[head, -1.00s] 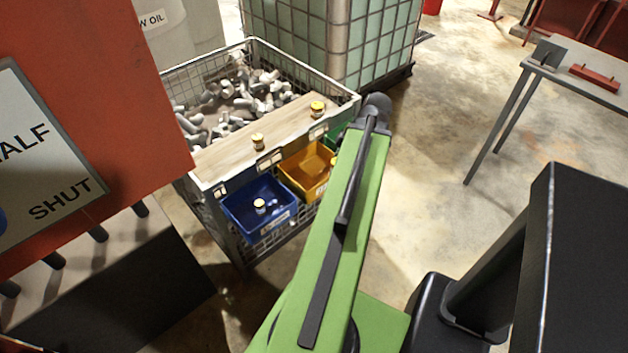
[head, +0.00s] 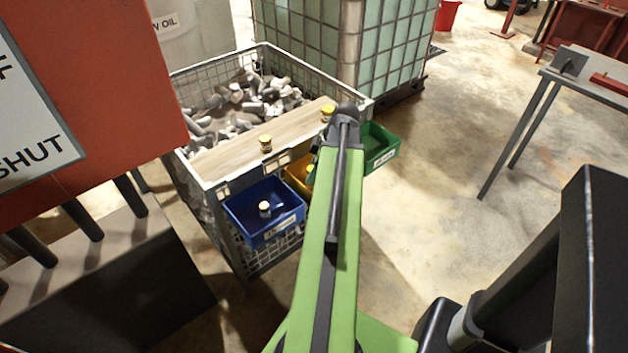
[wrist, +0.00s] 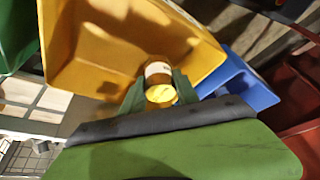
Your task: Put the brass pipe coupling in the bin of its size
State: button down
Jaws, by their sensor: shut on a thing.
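My gripper (wrist: 160,82) is shut on a brass pipe coupling (wrist: 160,94) with a pale label band. In the wrist view it holds the coupling in front of the yellow bin (wrist: 95,45), near that bin's edge; its height over the bin is unclear.
Two other couplings stand on the wooden plank (head: 220,158), one in the middle (head: 265,143) and one by the right end (head: 327,115). A wire cage (head: 185,82) of metal fittings is behind. A red cabinet (head: 110,80) is close on the left.

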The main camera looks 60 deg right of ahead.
notch_tip(320, 180, down, 4)
jog(key=b, duration=0.2)
jog(key=shift+r+b, duration=0.1)
jog(key=shift+b, duration=0.3)
jog(key=shift+r, duration=0.2)
jog(key=shift+f, duration=0.15)
jog(key=c, duration=0.9)
grip_release()
jog(key=shift+r+p, duration=0.4)
jog(key=shift+p, duration=0.05)
jog(key=p+v, duration=1)
jog(key=v, duration=0.1)
jog(key=shift+s+d+r+p, duration=0.1)
jog(key=shift+s+r+p, duration=0.1)
jog(key=shift+p, duration=0.1)
